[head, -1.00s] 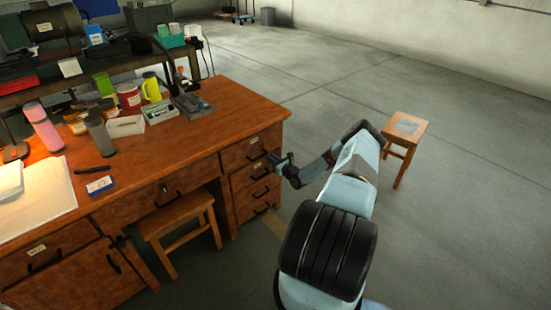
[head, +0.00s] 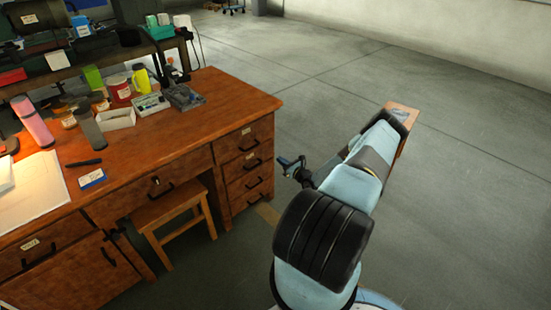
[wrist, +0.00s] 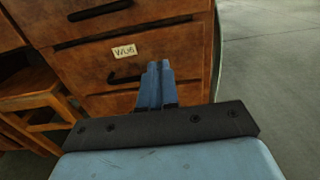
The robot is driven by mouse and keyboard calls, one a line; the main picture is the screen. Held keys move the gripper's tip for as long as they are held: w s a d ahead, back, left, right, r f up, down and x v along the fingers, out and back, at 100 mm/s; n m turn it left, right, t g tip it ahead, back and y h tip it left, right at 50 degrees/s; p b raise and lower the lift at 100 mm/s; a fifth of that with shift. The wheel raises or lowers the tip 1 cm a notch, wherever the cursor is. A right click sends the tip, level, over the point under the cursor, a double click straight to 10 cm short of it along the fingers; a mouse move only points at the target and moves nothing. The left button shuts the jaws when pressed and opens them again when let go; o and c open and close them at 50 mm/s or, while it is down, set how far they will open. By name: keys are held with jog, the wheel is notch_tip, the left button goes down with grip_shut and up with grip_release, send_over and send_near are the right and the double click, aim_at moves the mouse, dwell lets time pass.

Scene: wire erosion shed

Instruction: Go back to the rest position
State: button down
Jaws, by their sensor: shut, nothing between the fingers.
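My gripper (head: 283,161) is shut and empty in the head view, held in the air just right of the desk's drawer stack. In the wrist view its two blue fingers (wrist: 156,85) are together, with a drawer front and its dark handle behind them. The wooden desk (head: 180,136) fills the left of the head view. My arm reaches forward from the lower right and hides part of the floor and most of a small stool.
The desk's drawers (head: 250,160) are shut and close to my gripper. A wooden stool (head: 170,213) stands under the desk. Another stool (head: 401,106) stands behind my arm. Bottles, cups and a black pen (head: 83,162) are on the desktop. The floor at the right is clear.

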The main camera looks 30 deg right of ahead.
jog(key=w+a+r+n+g+y, duration=0.1)
jog(key=a+r+n+g+y, duration=0.25)
jog(key=a+r+n, duration=0.45)
jog(key=w+a+r+n+g+y, duration=0.25)
jog(key=r+n+y, duration=0.2)
jog(key=r, duration=0.85)
jog(key=s+a+r+n+g+h, duration=0.1)
jog(key=s+a+r+n+g, duration=0.35)
jog(key=a+r, duration=0.45)
jog(key=s+a+r+n+g, duration=0.45)
jog(key=a+r, duration=0.25)
jog(key=r, duration=0.4)
jog(key=s+a+r+n+g+h, duration=0.1)
jog(key=s+a+r+n+h, duration=0.25)
jog(key=s+r, duration=0.4)
jog(key=s+a+r+n+h, duration=0.2)
jog(key=s+a+r+n, duration=0.2)
jog(key=s+r, duration=0.35)
jog(key=s+r+n+t+h, duration=0.2)
jog(key=s+r, duration=0.2)
jog(key=s, duration=0.5)
jog(key=s+r+n+t+h, duration=0.1)
jog(key=s+r+n+h, duration=0.1)
jog(key=s, duration=0.7)
notch_tip(320, 180, up, 2)
jog(key=shift+s+d+r+n+t+h, duration=0.1)
jog(key=shift+s+d+n+t+h, duration=0.05)
jog(key=shift+s+n+t+h, duration=0.3)
